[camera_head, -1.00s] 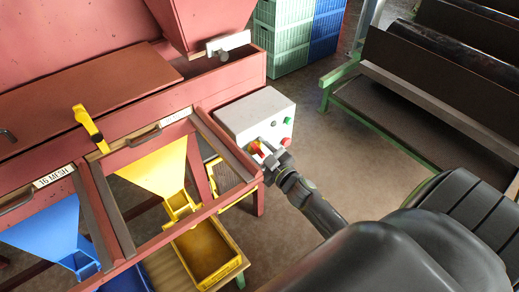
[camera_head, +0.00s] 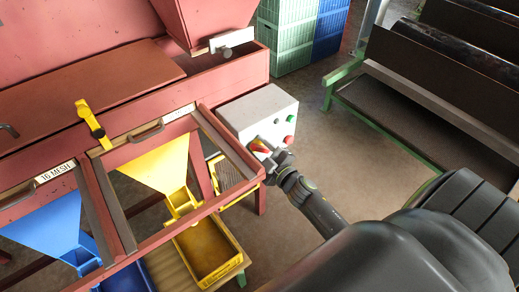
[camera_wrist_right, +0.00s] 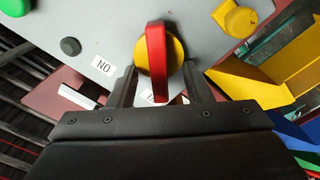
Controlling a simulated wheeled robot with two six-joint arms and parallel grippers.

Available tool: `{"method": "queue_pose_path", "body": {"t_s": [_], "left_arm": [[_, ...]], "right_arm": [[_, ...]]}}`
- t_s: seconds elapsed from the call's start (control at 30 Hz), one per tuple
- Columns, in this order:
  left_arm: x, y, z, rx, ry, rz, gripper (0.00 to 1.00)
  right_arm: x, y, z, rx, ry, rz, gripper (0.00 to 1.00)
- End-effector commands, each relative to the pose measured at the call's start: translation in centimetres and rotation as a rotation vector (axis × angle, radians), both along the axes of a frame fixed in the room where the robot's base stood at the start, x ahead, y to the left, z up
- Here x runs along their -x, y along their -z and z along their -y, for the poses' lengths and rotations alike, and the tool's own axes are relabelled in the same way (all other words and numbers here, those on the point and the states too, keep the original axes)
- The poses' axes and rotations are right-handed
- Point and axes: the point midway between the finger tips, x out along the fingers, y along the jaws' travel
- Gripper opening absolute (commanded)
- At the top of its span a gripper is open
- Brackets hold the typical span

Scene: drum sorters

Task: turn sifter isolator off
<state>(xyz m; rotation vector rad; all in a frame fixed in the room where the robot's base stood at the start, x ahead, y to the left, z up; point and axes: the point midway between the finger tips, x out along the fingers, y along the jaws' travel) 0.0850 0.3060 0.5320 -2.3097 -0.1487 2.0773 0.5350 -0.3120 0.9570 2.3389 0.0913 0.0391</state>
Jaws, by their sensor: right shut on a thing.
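The grey control box (camera_head: 258,112) stands at the right end of the red sifter frame. On its face sits the isolator, a red handle on a yellow disc (camera_head: 260,147). The isolator also shows in the right wrist view, where the red handle (camera_wrist_right: 157,62) points up and down the picture across the yellow disc. A white label reading "NO" lies left of it, and another label below is mostly hidden. My right gripper (camera_wrist_right: 160,88) is shut on the red handle, one finger on each side. My left gripper is not in view.
Green (camera_head: 291,119) and red (camera_head: 289,139) buttons sit on the box close to my gripper. A yellow chute (camera_head: 160,165) and yellow bin (camera_head: 207,250) are at the left and below. A conveyor (camera_head: 430,100) stands right; open floor lies between.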

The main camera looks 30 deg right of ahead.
Motion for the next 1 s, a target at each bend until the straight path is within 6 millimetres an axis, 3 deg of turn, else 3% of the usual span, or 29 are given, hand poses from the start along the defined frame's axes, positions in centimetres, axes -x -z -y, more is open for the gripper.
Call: {"method": "queue_pose_path", "body": {"t_s": [0.17,0.2,0.33,0.7,0.87,1.0], "left_arm": [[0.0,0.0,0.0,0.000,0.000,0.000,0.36],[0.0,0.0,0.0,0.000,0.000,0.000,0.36],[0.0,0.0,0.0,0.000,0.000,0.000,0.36],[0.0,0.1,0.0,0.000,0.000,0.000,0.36],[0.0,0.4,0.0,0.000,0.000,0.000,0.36],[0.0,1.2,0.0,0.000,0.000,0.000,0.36]], "right_arm": [[0.1,0.1,0.0,0.001,0.001,-0.002,0.22],[0.1,0.1,0.0,0.001,0.001,-0.002,0.50],[0.0,0.1,0.0,0.000,0.000,-0.001,0.66],[0.6,0.1,0.1,0.000,0.000,-0.001,0.66],[2.8,0.3,0.3,0.000,0.001,-0.004,0.66],[5.7,0.4,0.5,0.000,0.000,-0.003,0.66]]}}
